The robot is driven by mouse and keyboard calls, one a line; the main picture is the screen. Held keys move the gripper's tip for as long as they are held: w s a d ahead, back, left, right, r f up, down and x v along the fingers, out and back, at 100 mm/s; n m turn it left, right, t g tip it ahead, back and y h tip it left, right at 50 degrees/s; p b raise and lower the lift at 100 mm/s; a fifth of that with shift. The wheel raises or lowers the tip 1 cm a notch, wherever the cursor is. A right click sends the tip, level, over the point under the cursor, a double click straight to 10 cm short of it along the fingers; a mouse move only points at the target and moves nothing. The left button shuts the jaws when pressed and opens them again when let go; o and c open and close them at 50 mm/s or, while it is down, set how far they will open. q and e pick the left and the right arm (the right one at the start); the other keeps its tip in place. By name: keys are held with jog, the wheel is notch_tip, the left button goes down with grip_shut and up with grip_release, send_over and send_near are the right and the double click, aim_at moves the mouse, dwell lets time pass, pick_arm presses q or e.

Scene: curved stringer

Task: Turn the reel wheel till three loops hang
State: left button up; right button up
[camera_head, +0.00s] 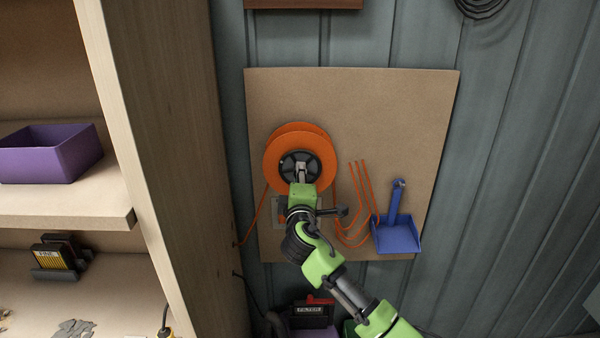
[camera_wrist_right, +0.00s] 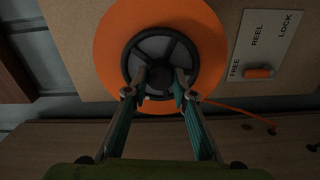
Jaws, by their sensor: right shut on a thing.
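The orange reel (camera_head: 290,133) is on a tan board, with a dark spoked wheel (camera_wrist_right: 161,34) at its centre, also in the head view (camera_head: 312,156). My right gripper (camera_wrist_right: 160,77) is shut on the wheel, its fingertips at the hub; in the head view it hides part of the wheel (camera_head: 301,172). Orange line hangs in narrow loops (camera_head: 353,205) right of the reel; their lower ends bunch together, so I cannot count them surely. Another strand (camera_head: 255,217) runs down left. My left gripper is not in view.
A blue dustpan (camera_head: 397,238) hangs right of the loops. A wooden shelf unit (camera_head: 185,170) stands left.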

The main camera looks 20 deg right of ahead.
jog(key=shift+f+n+p, duration=0.1)
jog(key=shift+n+p, duration=0.5)
jog(key=shift+n, duration=2.8)
jog(key=o, duration=1.1)
jog(key=v, duration=1.2)
